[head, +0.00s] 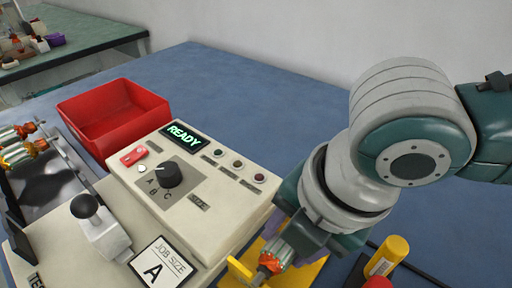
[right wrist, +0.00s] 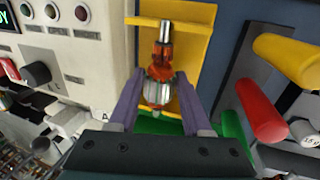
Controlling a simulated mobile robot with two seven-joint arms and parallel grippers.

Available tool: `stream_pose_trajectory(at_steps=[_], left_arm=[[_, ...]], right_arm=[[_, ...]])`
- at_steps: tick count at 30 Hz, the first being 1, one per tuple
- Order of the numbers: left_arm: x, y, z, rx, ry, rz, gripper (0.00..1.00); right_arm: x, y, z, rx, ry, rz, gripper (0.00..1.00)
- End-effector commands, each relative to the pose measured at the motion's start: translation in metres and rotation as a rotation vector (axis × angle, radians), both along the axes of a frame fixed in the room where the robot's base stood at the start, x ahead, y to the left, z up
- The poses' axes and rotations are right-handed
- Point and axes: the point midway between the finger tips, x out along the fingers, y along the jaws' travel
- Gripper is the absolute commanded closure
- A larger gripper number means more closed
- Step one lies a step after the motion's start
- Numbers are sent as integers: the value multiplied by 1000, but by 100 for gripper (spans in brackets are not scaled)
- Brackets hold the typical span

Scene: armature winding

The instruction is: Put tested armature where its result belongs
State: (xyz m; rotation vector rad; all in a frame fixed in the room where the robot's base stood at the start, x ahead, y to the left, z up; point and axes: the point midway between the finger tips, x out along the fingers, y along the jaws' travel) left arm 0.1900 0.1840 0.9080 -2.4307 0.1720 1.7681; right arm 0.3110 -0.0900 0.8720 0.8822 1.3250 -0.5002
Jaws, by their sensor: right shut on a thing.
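My right gripper (head: 290,245) is shut on an armature with a steel shaft, orange-copper windings and a silver core. The armature (right wrist: 160,82) stands shaft-up between the purple fingers (right wrist: 160,112) in the right wrist view, in front of a yellow holder (right wrist: 195,30). I cannot tell whether it touches the holder. The tester (head: 215,185) shows READY on its display (head: 184,135); its round lamps look unlit. A red bin (head: 150,103) stands open behind the tester, its inside looking empty where visible. My left gripper is out of view.
Several other armatures (head: 15,152) lie at the left. A card (head: 160,268) reads JOB SIZE A, beside a black-knobbed lever (head: 85,206). Yellow (right wrist: 285,60), red (right wrist: 260,110) and green (right wrist: 231,130) handles stand close right of the gripper. The blue table behind the tester is clear.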

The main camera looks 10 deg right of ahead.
Motion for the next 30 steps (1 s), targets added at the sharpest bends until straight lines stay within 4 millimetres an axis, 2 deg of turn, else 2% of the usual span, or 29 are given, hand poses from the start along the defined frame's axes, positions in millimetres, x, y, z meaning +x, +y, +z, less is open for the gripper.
stream_pose_trajectory(at_steps=[10, 11, 12, 20, 27, 30], left_arm=[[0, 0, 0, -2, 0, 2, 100], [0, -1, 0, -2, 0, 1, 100], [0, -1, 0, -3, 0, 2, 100], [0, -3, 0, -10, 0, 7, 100], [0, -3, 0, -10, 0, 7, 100], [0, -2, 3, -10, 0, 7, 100]], right_arm=[[0, 0, -1, 0, -1, 1, 100], [0, 0, -1, 1, -1, 0, 50], [0, 0, -1, 1, -1, 0, 46], [0, 0, -1, 1, -1, 0, 16], [0, 0, -1, -1, 1, 0, 16], [-1, -1, 6, 1, -1, 0, 16]])
